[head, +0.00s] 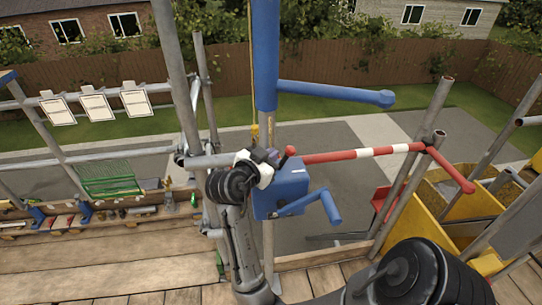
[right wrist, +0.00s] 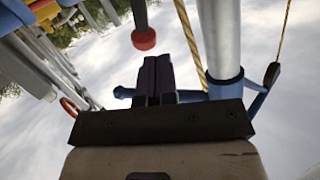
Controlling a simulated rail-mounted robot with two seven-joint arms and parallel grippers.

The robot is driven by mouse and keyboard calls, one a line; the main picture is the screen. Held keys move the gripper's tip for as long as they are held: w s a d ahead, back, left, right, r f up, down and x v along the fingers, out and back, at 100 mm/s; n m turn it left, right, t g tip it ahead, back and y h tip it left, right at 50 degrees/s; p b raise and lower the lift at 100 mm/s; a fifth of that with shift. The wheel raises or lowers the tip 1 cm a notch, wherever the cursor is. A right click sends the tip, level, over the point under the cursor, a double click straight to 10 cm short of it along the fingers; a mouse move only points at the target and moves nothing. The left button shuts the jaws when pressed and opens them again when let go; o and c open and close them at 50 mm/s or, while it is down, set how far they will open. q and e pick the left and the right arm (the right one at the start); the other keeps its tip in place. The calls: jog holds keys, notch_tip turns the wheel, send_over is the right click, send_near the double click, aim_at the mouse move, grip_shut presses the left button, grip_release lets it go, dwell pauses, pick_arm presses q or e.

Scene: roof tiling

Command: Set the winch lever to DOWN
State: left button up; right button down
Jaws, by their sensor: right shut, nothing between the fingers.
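The winch is a blue box (head: 284,194) on a grey post, with a blue crank handle (head: 329,208) at its right. A red lever knob (head: 291,150) stands up at the top of the box. In the right wrist view the red knob (right wrist: 144,40) sits at the end of a grey rod, just ahead of the fingertips. My right gripper (head: 273,155) is close to the left of the knob in the head view. Its dark fingers (right wrist: 158,75) are shut and empty, and appear apart from the knob. Any lever markings cannot be read. My left gripper is not in view.
A red-and-white barrier pole (head: 375,152) runs right from behind the winch. A blue arm (head: 335,92) juts from the post above, and a yellow rope (head: 252,80) hangs beside it. Scaffold poles stand left and right. A yellow skip (head: 450,205) is at the right.

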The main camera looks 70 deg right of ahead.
jog(key=v, duration=0.6)
jog(key=shift+a, duration=0.2)
jog(key=shift+f, duration=0.1)
dwell(0.4)
